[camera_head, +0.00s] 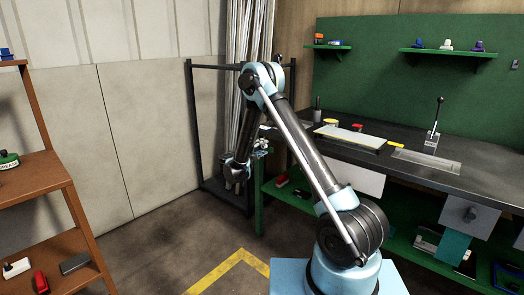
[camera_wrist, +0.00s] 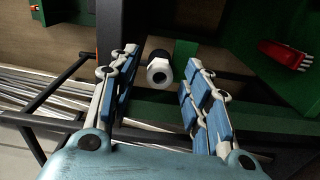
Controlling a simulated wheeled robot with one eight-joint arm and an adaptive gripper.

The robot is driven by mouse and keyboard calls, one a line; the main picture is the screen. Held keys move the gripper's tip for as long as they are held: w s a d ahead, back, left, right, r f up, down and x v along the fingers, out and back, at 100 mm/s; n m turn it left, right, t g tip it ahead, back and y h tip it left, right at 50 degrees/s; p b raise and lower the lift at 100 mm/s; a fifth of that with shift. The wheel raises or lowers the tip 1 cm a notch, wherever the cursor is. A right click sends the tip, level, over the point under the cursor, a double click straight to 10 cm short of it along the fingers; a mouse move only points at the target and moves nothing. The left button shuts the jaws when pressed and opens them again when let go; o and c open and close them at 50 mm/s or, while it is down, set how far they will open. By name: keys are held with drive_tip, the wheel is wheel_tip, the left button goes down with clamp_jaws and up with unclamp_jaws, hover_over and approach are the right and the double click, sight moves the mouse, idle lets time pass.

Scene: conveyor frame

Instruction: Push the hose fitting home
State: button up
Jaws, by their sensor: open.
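A white, hexagon-like fitting (camera_wrist: 157,65) with a dark round hole facing the camera shows in the wrist view. A dark cylindrical part adjoins it behind. It lies between the blue-padded fingers of my gripper (camera_wrist: 163,60), near their tips, with a visible gap on both sides. My gripper is open and holds nothing. In the head view, my gripper (camera_head: 262,148) is small, by the left end of the workbench; the fitting cannot be made out there. I cannot tell how deep the fitting sits in anything.
A dark rack (camera_head: 188,105) with long metal bars stands behind my arm. The green workbench (camera_head: 468,178) is at the right, with a lever press (camera_head: 434,128) on it. A red object (camera_wrist: 283,53) sits right of my gripper. A brown shelf (camera_head: 40,176) stands left; open floor lies between.

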drive_tip(key=v, duration=1.1)
drive_tip(key=shift+s+a, duration=0.2)
drive_tip(key=shift+a, duration=0.05)
drive_tip(key=shift+d, duration=0.1)
drive_tip(key=s+d+r+m+g, duration=0.1)
drive_tip(key=d+r+g, duration=0.1)
drive_tip(key=d+r, duration=0.35)
drive_tip(key=d+r+m+g, duration=0.1)
drive_tip(key=d+r+g, duration=0.1)
drive_tip(key=d, duration=0.7)
drive_tip(key=s+d+r+m+g+y, duration=0.25)
drive_tip(key=s+d+r+g, duration=0.2)
drive_tip(key=s+d, duration=0.8)
drive_tip(key=s+d+f+m+g+y, duration=0.15)
drive_tip(key=s+d, duration=0.25)
drive_tip(key=s, duration=0.4)
drive_tip(key=s+d+m+g+y, duration=0.1)
drive_tip(key=s+d+y, duration=0.2)
drive_tip(key=s+d, duration=0.35)
drive_tip(key=s+a+f+m+y, duration=0.1)
drive_tip(key=s+a+f+y, duration=0.1)
drive_tip(key=s, duration=0.6)
drive_tip(key=s+a+f+m+g+y, duration=0.1)
drive_tip(key=s+f, duration=0.3)
drive_tip(key=s, duration=0.5)
drive_tip(key=shift+s+a+f+y, duration=0.25)
drive_tip(key=shift+a+f+y, duration=0.1)
drive_tip(key=shift+a+y, duration=0.2)
